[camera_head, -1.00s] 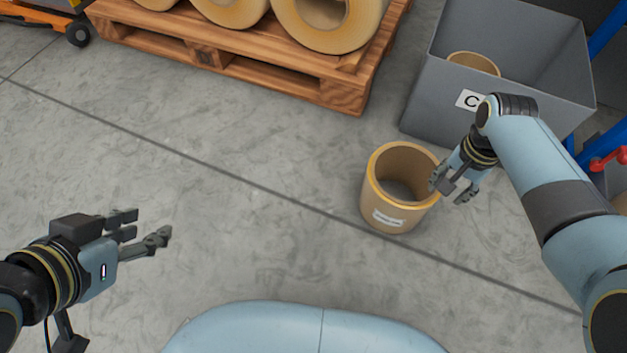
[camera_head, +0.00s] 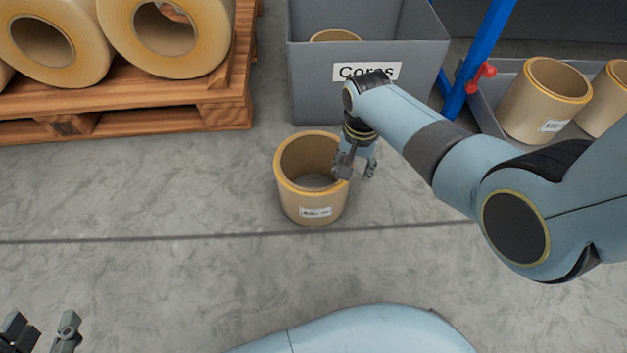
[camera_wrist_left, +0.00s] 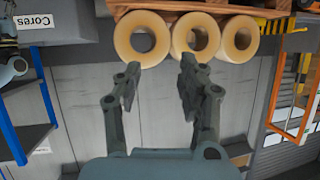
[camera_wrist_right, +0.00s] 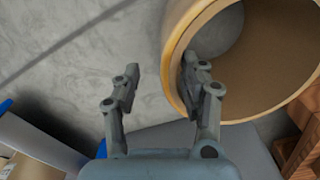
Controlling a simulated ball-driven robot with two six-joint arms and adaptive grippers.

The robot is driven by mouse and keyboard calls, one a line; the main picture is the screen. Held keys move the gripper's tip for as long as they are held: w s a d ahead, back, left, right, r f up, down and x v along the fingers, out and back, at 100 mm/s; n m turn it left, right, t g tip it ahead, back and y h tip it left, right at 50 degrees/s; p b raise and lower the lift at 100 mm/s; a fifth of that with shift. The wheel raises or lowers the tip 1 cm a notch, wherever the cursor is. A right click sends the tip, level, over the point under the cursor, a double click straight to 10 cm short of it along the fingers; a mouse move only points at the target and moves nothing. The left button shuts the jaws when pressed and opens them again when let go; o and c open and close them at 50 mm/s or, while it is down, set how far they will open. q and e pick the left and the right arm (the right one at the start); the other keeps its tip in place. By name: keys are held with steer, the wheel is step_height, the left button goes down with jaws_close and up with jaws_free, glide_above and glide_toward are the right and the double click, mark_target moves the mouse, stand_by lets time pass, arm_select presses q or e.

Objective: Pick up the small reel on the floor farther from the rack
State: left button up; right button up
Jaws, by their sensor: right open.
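A tan small reel (camera_head: 312,207) stands upright on the floor, open end up, with a white label; it also shows large in the right wrist view (camera_wrist_right: 180,45). My right gripper (camera_head: 356,172) is open at the reel's right side. In the right wrist view its fingers (camera_wrist_right: 157,82) are apart, and one overlaps the reel's rim; I cannot tell whether it touches. My left gripper (camera_head: 42,330) is open and empty at the lower left, away from the reel. The left wrist view shows its fingers (camera_wrist_left: 158,78) spread.
A wooden pallet (camera_head: 180,117) with large rolls (camera_head: 150,65) stands at the back left. A grey Cores bin (camera_head: 310,85) is behind the reel. A blue rack post (camera_head: 480,55) and a tray with reels (camera_head: 535,115) stand right. The floor left of the reel is clear.

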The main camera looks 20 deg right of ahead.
steer(key=shift+a+f+b, duration=0.1)
steer(key=shift+f+b, duration=0.45)
steer(key=shift+f, duration=0.05)
arm_select(q)
steer(key=w+d+r+m+t+h+b, duration=0.1)
steer(key=w+r+t, duration=0.25)
steer(key=r, duration=0.35)
steer(key=w+r+t+h, duration=0.1)
steer(key=w+r+t, duration=0.2)
steer(key=w+r, duration=0.25)
arm_select(e)
steer(key=f+b, duration=0.2)
steer(key=f, duration=0.2)
steer(key=shift+w+a+b, duration=0.2)
steer(key=shift+w+b, duration=0.05)
steer(key=shift+b, duration=0.15)
arm_select(q)
step_height(320, 180, up, 16)
steer(key=s+d+m+t+h, duration=0.2)
steer(key=m+t+h, duration=0.2)
steer(key=t+h, duration=0.2)
steer(key=shift+d+r+m+t, duration=0.15)
steer(key=shift+m+t, duration=0.15)
steer(key=shift+t, duration=0.15)
arm_select(e)
jaws_close()
steer(key=shift+w+r, duration=0.1)
